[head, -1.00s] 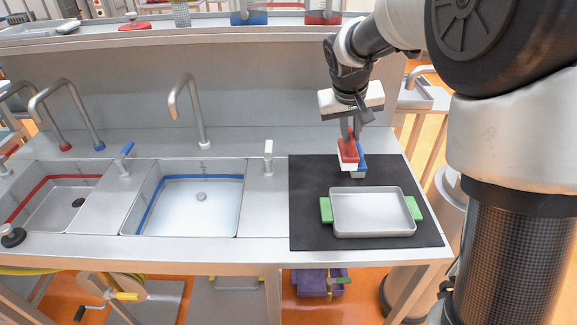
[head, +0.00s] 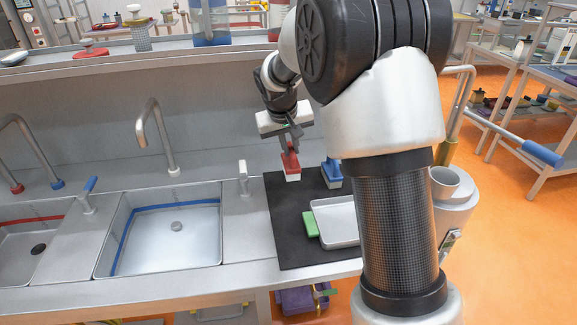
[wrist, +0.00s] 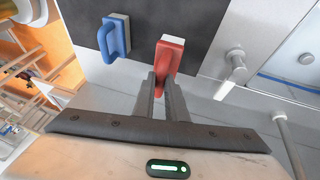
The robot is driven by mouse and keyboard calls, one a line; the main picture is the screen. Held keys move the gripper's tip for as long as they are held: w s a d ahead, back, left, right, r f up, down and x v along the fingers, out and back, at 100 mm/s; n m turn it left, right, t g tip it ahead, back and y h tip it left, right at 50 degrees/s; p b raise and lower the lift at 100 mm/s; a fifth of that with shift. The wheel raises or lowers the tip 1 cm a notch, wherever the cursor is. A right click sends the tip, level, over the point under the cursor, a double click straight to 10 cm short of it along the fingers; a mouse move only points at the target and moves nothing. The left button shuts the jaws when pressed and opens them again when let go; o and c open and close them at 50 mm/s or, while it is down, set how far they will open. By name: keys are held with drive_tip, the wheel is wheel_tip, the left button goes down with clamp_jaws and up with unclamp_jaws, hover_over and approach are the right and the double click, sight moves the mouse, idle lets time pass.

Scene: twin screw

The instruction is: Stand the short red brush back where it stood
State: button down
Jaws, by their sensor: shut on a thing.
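The short red brush (head: 290,162) has a red handle and a pale underside. It is upright at the back left of the dark mat (head: 285,235). My gripper (head: 289,146) is shut on its handle from above. In the wrist view the red brush (wrist: 170,55) is between the fingertips (wrist: 162,80). I cannot tell whether its underside touches the mat or hangs just above it. A blue brush (head: 332,171) stands apart to its right, on the mat; it also shows in the wrist view (wrist: 115,38).
A small tap (head: 243,178) and a sink (head: 165,235) are to the left. The mat's left strip is clear.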

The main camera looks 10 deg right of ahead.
sight(292, 167)
wheel_tip(292, 167, down, 5)
drive_tip(key=shift+b, duration=0.3)
drive_tip(key=shift+f, duration=0.25)
drive_tip(key=c, duration=1.8)
unclamp_jaws()
drive_tip(key=shift+r, duration=0.1)
